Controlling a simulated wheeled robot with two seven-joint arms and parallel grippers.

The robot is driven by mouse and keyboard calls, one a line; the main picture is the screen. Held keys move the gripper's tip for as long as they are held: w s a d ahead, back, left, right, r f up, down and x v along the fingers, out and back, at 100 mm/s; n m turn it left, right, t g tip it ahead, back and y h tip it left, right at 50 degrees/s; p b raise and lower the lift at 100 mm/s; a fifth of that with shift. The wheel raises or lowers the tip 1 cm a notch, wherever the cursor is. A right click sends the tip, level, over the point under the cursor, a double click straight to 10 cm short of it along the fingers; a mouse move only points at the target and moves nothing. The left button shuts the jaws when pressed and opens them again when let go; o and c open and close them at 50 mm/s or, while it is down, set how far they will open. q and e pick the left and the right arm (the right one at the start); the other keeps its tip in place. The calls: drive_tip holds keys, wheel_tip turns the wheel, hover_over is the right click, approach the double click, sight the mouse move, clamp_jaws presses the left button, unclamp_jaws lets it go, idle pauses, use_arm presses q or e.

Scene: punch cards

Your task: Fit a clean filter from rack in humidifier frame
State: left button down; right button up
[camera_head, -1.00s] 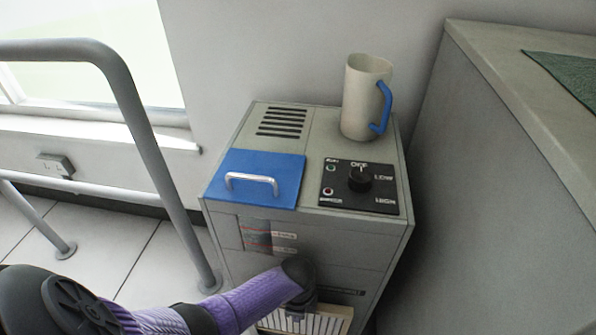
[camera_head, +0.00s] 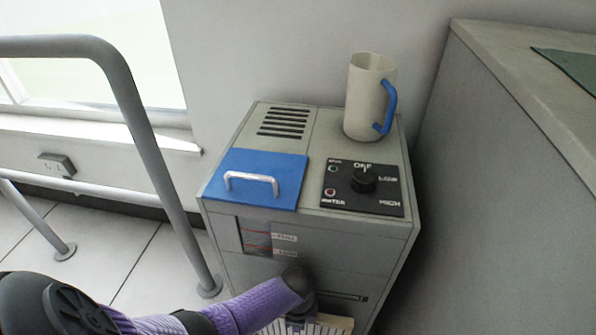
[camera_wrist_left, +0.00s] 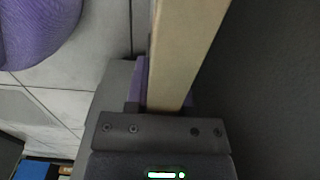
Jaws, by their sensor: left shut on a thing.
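The humidifier (camera_head: 250,222) is a grey cabinet with a blue lid and a black control panel on top. My left gripper (camera_head: 302,308) is low at its front face, at the bottom of the head view. It is shut on a filter (camera_head: 338,322) with white pleats and a tan edge, only partly in view. In the left wrist view the tan filter edge (camera_wrist_left: 185,55) runs up from between the jaws of the left gripper (camera_wrist_left: 165,112). The cabinet's lower front, any frame opening and the rack cannot be made out. My right gripper is not in view.
A cream jug (camera_head: 368,100) with a blue handle stands on the cabinet top. The knob (camera_head: 364,180) points to OFF. A grey rail (camera_head: 150,165) stands at the left, a counter (camera_head: 490,170) close on the right. Tiled floor shows between rail and cabinet.

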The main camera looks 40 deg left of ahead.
use_arm(q)
drive_tip(key=shift+f+b, duration=0.95)
drive_tip(key=shift+f, duration=0.45)
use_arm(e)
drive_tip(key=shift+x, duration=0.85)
use_arm(q)
drive_tip(key=shift+f, duration=0.1)
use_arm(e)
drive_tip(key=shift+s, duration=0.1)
use_arm(q)
drive_tip(key=shift+f+b, duration=1.15)
drive_tip(key=shift+f, duration=0.3)
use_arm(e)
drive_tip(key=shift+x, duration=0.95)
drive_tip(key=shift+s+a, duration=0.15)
use_arm(q)
drive_tip(key=shift+f+b, duration=1.1)
drive_tip(key=shift+f, duration=0.35)
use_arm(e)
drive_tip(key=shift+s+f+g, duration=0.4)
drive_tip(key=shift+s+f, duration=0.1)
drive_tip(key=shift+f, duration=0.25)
use_arm(q)
drive_tip(key=shift+f, duration=0.1)
unclamp_jaws()
